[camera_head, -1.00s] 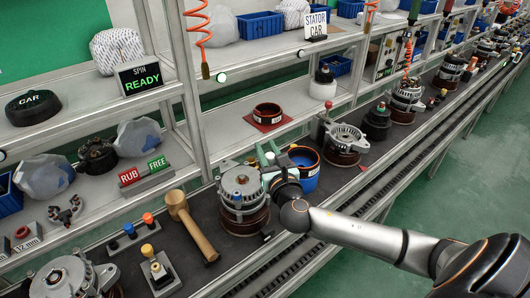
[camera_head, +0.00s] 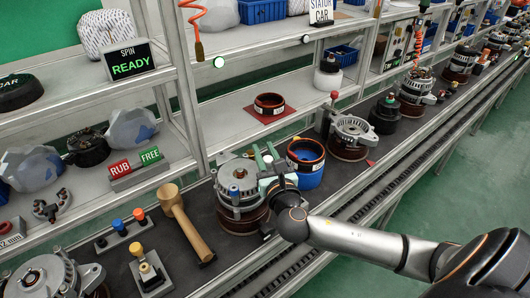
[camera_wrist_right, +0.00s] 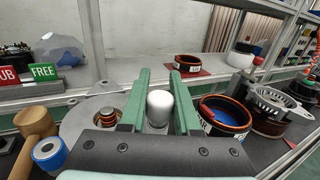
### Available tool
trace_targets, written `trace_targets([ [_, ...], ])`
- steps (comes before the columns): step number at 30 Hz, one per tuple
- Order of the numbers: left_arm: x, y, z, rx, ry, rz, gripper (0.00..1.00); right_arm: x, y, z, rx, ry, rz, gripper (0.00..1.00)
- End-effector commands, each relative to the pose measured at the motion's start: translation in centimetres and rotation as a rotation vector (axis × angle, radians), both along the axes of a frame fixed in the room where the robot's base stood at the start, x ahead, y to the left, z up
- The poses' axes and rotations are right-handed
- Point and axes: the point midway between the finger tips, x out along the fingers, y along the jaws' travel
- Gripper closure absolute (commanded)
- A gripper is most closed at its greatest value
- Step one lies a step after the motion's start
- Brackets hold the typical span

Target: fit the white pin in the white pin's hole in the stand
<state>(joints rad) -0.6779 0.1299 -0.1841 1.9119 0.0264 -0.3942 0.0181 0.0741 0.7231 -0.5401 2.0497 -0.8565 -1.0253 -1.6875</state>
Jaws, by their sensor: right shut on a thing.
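My right gripper (camera_head: 268,160) has green fingers and stands over the right side of an alternator (camera_head: 238,180) on the line. In the right wrist view the right gripper (camera_wrist_right: 160,102) is shut on the white pin (camera_wrist_right: 160,107), whose rounded white top shows between the fingers. The pin's lower end is hidden. A dark stand (camera_head: 128,236) with a blue and an orange knob lies left of the wooden mallet, well left of my gripper. I cannot make out the white pin's hole. My left gripper is not in view.
A wooden mallet (camera_head: 188,222) lies left of the alternator. A small grey block (camera_head: 152,275) with a yellow knob is in front of the stand. A blue cup with a copper-brown ring (camera_head: 306,172) is close right of my gripper. Shelves with posts stand behind.

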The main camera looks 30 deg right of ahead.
Motion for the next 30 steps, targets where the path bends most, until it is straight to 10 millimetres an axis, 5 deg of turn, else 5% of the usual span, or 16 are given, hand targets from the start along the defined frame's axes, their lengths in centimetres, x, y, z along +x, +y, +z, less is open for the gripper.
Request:
trace_targets([
  [4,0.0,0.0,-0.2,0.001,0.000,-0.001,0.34,0.0,0.0,-0.4,0.000,0.001,0.000,1.00],
  [5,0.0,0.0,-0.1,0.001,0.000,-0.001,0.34,0.0,0.0,-0.4,0.000,0.000,0.000,0.67],
  [12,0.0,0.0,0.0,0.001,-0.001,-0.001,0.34,0.0,0.0,-0.3,0.000,0.000,0.000,0.40],
  [22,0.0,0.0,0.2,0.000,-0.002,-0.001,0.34,0.0,0.0,0.2,0.000,-0.001,0.000,0.39],
  [30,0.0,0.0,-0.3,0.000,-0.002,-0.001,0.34,-4.6,1.6,-0.3,0.002,0.005,0.004,0.39],
])
